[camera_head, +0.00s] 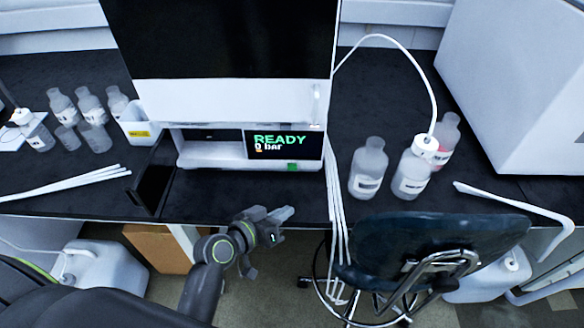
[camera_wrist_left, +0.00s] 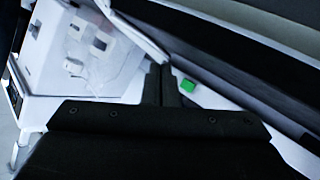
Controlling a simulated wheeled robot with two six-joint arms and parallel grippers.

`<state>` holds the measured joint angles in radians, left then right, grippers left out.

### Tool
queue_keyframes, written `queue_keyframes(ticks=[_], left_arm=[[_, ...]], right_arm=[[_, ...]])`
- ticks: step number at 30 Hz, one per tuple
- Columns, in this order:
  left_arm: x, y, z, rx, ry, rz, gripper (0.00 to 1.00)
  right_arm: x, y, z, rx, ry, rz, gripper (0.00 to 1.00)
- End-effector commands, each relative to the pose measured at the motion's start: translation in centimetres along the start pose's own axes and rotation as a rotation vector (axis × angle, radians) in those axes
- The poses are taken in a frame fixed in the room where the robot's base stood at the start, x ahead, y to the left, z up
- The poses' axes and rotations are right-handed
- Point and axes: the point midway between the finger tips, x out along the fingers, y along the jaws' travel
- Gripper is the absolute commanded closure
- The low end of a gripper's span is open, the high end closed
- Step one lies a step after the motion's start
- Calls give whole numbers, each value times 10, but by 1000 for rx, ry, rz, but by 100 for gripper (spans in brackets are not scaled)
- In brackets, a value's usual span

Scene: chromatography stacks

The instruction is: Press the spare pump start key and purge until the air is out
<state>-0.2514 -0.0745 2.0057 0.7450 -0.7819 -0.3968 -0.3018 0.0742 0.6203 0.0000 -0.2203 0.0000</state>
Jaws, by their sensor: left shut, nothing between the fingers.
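The pump is a white unit at the bottom of the chromatography stack, with a dark display (camera_head: 284,144) reading READY and 0 bar. Its green start key (camera_head: 292,167) is a small block on the white front ledge under the display. The key also shows in the left wrist view (camera_wrist_left: 187,86), just right of the fingertips and apart from them. My left gripper (camera_head: 284,213) is shut and empty, in front of the bench edge and below the key in the head view. In the left wrist view its fingers (camera_wrist_left: 165,80) lie together. My right gripper is not in view.
Clear bottles (camera_head: 368,168) stand right of the stack, one with a white cap and tube (camera_head: 425,143). Several bottles (camera_head: 90,108) stand at the left. White tubes (camera_head: 337,200) hang over the bench edge beside a dark chair (camera_head: 430,240).

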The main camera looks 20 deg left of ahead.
Motion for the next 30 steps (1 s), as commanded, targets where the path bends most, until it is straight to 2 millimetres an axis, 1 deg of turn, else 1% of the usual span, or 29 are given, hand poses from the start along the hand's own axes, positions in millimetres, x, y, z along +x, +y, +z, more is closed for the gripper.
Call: queue_keyframes(ticks=[1,4,17,23,30], left_arm=[[5,2,-4,-10,23,8,100],[8,3,-8,-19,44,14,100],[11,2,-10,-19,49,15,100],[24,-8,-21,-16,48,16,100],[48,-26,-39,-17,48,15,100]], right_arm=[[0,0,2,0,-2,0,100],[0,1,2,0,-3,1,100],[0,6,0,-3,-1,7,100],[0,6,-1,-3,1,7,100],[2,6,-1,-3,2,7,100]])
